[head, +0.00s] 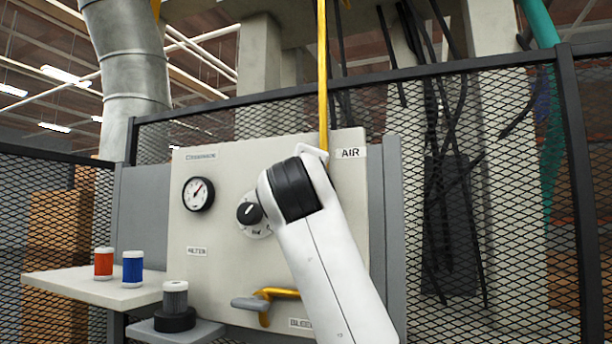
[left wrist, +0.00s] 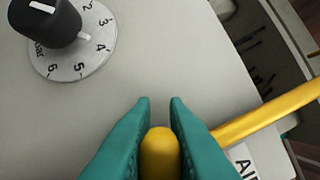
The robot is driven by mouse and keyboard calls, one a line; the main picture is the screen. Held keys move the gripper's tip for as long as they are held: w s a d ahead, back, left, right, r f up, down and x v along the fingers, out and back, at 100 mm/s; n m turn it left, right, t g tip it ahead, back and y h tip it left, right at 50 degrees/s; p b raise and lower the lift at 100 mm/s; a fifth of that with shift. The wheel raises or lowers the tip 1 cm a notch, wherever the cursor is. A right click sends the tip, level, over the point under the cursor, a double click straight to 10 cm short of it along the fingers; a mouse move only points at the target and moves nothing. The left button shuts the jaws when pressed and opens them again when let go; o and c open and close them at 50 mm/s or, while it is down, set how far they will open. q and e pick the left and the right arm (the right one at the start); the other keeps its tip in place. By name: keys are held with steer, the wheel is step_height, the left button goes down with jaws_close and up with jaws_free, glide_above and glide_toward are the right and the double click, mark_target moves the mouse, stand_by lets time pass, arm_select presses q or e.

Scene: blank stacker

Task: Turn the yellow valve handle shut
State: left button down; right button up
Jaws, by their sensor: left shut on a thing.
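The yellow valve handle (left wrist: 160,153) shows in the left wrist view between the two teal fingers of my left gripper (left wrist: 160,105). The gripper is shut on it, one finger on each side. A yellow pipe (left wrist: 268,114) runs off to the right there, near a partly seen label (left wrist: 243,160). In the head view the pipe (head: 322,75) comes straight down to the panel beside the AIR label (head: 350,153). My white arm hides the handle and the gripper there. My right gripper is in neither view.
The pale panel (head: 225,225) carries a gauge (head: 198,194) and a black dial knob (head: 249,212). A second yellow lever (head: 277,292) sits low, near the BLEED label. Red (head: 103,264) and blue (head: 132,267) canisters stand on the left shelf (head: 75,284). Mesh fencing surrounds the panel.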

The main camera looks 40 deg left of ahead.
arm_select(q)
steer(key=shift+a+f+n+g, duration=0.1)
steer(key=shift+f+n+g, duration=0.15)
steer(key=shift+n, duration=0.55)
steer(key=shift+a+f+n+g, duration=0.15)
steer(key=shift+n+g, duration=0.2)
steer(key=shift+n, duration=0.45)
steer(key=shift+d+f, duration=0.1)
steer(key=c, duration=1.5)
jaws_free()
steer(key=shift+s, duration=0.1)
steer(key=shift+o, duration=0.3)
steer(key=shift+s, duration=0.1)
